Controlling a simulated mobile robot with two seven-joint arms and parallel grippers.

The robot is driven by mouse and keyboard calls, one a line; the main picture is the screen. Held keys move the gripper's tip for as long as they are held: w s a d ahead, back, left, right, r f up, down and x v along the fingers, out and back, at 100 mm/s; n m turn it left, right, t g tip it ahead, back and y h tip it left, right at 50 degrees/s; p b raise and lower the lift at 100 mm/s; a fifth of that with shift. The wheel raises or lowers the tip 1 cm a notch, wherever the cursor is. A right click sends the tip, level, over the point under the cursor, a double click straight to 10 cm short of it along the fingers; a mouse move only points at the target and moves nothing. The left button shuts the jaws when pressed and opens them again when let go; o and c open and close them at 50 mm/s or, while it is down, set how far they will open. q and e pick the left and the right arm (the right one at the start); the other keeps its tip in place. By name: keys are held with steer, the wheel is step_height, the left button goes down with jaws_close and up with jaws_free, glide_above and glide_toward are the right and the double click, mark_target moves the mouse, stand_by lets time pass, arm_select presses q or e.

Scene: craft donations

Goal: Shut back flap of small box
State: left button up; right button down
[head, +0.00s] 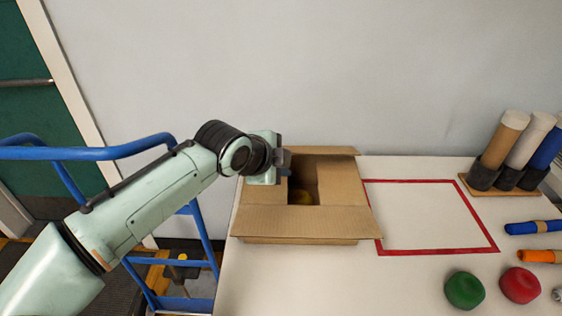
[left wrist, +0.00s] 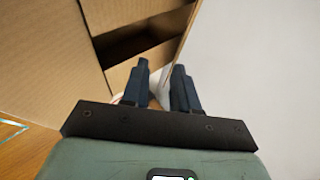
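The small cardboard box (head: 300,240) stands on the white table against the wall, its top partly open. The back flap (head: 325,151) shows as a narrow strip along the back edge, not lying over the opening. My right gripper is out of view.
A red taped rectangle (head: 435,252) to the right of the box is empty. A green ball (head: 464,290), a red ball (head: 520,285), rolls and upright tubes (head: 502,140) are at the right. A blue cart rail (head: 90,153) is at the left.

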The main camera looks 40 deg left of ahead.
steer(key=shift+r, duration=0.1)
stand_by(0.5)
